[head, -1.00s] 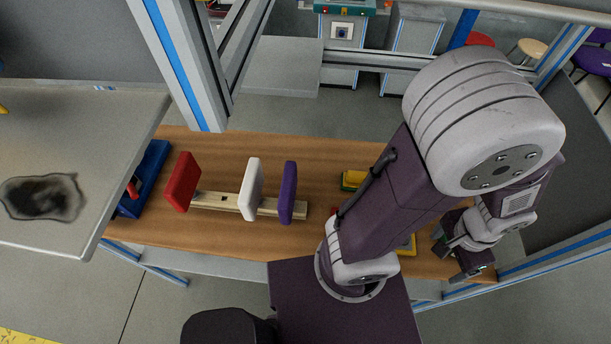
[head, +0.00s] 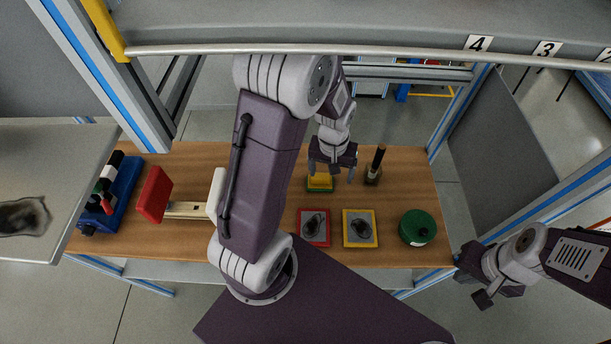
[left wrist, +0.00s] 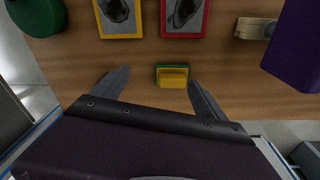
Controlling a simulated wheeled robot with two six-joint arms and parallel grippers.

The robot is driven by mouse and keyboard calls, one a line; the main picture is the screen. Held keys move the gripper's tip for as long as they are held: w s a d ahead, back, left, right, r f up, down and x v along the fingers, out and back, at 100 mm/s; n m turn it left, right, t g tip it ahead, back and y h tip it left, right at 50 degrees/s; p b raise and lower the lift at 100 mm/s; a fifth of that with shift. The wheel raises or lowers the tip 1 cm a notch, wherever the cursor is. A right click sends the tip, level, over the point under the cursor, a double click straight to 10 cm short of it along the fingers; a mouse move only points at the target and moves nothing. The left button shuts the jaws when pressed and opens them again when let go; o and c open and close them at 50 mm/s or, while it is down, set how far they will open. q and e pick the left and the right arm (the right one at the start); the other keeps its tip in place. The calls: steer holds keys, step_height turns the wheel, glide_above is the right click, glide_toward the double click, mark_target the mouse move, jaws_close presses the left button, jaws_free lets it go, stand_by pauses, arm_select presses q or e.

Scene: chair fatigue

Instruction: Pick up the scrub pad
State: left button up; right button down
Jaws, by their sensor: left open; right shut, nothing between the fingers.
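In the left wrist view the scrub pad (left wrist: 173,76) shows between the two fingertips (left wrist: 159,76), nearer the right-hand finger; the height gap cannot be judged. My right gripper (head: 486,286) is shut and empty, off the table's front right corner.
A dark bottle-like object (head: 375,166) stands just right of the left gripper. Red-framed (head: 312,240) and yellow-framed (head: 360,242) plates and a green round container (head: 418,228) lie nearer. A wooden rail with a red block (head: 153,195) is left.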

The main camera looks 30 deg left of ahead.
mark_target(321, 175)
arm_select(q)
steer(key=w+a+n+p, duration=0.1)
steer(key=a+p, duration=0.1)
steer(key=w+a+f+n+g+p, duration=0.1)
steer(key=w+a+p, duration=0.1)
steer(key=shift+w+a+f, duration=0.1)
steer(key=shift+a+f, duration=0.05)
steer(key=shift+f, duration=0.05)
steer(key=shift+w+a+f+n+p, duration=0.15)
steer(key=shift+a+f+n+p, duration=0.1)
steer(key=shift+f+n+p, duration=0.1)
steer(key=shift+f, duration=0.1)
step_height(321, 175, down, 3)
steer(key=shift+p, duration=0.55)
steer(key=shift+f, duration=0.45)
steer(key=shift+f+p, duration=0.25)
steer(key=shift+p, duration=0.1)
step_height(321, 175, down, 4)
steer(key=shift+a+r+p, duration=0.1)
steer(key=shift+a+p, duration=0.05)
steer(key=shift+p, duration=0.7)
steer(key=shift+f, duration=0.45)
steer(key=c, duration=1.5)
steer(key=shift+o, duration=0.2)
step_height(321, 175, up, 9)
steer(key=b, duration=0.2)
steer(key=shift+r+b, duration=0.2)
steer(key=shift+b, duration=0.1)
steer(key=shift+r, duration=0.4)
